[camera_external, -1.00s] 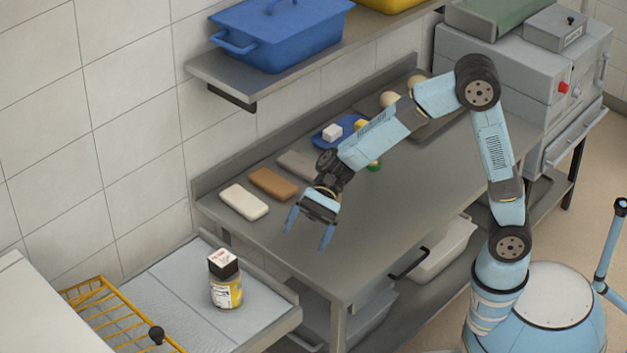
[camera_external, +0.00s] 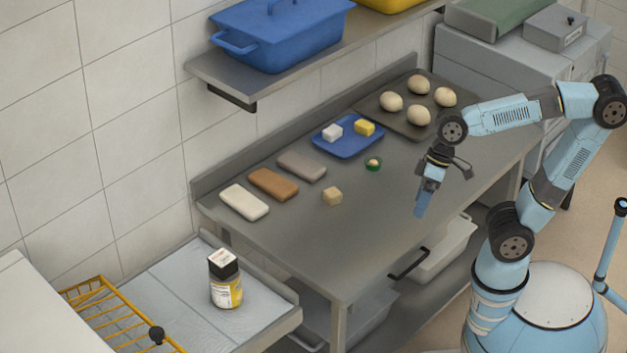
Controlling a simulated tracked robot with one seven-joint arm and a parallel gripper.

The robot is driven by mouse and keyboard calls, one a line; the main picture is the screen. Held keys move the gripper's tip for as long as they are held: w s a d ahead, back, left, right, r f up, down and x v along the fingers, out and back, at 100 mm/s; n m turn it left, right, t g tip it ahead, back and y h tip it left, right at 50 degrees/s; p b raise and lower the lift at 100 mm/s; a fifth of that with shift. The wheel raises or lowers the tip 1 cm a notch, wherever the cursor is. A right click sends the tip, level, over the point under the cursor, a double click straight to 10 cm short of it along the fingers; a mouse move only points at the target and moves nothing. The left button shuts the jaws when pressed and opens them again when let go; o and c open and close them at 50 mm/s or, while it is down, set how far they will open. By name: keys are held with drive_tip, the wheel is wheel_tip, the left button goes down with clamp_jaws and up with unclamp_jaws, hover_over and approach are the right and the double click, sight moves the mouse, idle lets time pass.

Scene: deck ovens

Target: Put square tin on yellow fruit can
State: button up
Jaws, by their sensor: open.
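The yellow fruit can (camera_external: 228,292) stands upright on the light-grey surface at the lower left. The square tin (camera_external: 223,264), dark-sided with a white top and red marking, sits on top of the can and appears to rest on it. My gripper (camera_external: 442,190) is open and empty. It is above the right part of the steel table, well to the right of the can and tin and apart from both.
A yellow wire rack (camera_external: 110,310) is beside the can. A shelf overhangs the back.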

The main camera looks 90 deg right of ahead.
drive_tip(key=s+d+n+t+h, duration=0.1)
drive_tip(key=s+d+n+h, duration=0.2)
drive_tip(key=s+d, duration=0.2)
drive_tip(key=shift+r+t, duration=0.35)
drive_tip(key=shift+t, duration=0.05)
